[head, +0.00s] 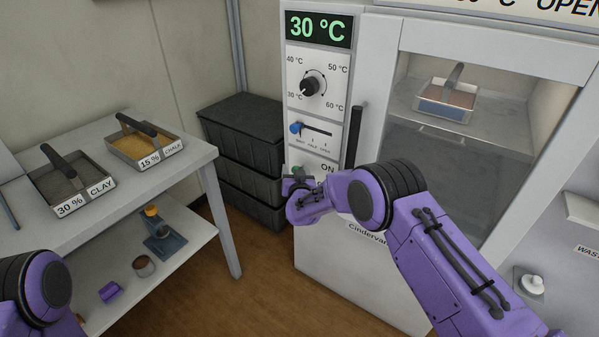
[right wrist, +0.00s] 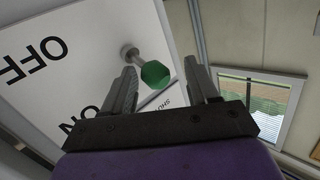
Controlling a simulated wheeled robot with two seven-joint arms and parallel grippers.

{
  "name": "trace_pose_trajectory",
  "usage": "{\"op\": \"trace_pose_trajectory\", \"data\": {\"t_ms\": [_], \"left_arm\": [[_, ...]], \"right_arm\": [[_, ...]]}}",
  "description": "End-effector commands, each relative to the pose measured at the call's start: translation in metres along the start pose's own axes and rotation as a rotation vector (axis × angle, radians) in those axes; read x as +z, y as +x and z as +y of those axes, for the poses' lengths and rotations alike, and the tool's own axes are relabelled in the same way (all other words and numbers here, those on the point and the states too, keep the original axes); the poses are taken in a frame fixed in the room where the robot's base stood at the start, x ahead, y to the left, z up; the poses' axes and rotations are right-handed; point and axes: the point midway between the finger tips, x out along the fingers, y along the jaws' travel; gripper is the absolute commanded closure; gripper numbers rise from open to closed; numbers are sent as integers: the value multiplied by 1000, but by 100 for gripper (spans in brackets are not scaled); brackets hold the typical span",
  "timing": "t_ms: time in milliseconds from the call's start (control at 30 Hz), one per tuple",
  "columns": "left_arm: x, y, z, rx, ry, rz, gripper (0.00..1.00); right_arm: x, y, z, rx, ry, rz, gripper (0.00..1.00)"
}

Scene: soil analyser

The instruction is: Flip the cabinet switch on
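The cabinet (head: 352,262) is a tall white unit with a control panel at its left front. The switch (right wrist: 155,74) is a metal lever with a green tip, and its tip shows in the head view (head: 297,170) beside the ON label. In the right wrist view it stands out from the panel between my fingers, with ON and OFF printed to its left. I cannot tell which way it is set. My right gripper (right wrist: 160,68) is open around the green tip, without visible contact; in the head view it is at the panel (head: 290,186). My left gripper is out of view.
Above the switch are a blue-knobbed slider (head: 296,128), a black dial (head: 312,84) and a 30 °C display (head: 319,28). A dark door handle (head: 354,137) stands close right. Black crates (head: 240,135) stand left, beyond a table (head: 190,155) with soil trays.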

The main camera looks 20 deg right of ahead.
Motion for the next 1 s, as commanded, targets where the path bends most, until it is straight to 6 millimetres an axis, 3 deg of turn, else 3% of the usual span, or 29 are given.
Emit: {"op": "trace_pose_trajectory", "data": {"t_ms": [267,367,700,833,1000], "left_arm": [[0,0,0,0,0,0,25],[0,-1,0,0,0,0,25],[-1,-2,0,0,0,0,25],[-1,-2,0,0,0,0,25],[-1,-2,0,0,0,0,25]], "right_arm": [[0,-3,3,5,-1,0,41],[0,-16,2,4,-3,-2,41],[0,-88,1,2,-4,-1,41],[0,-102,1,3,-2,-1,41],[0,-105,1,4,-1,0,41]]}}
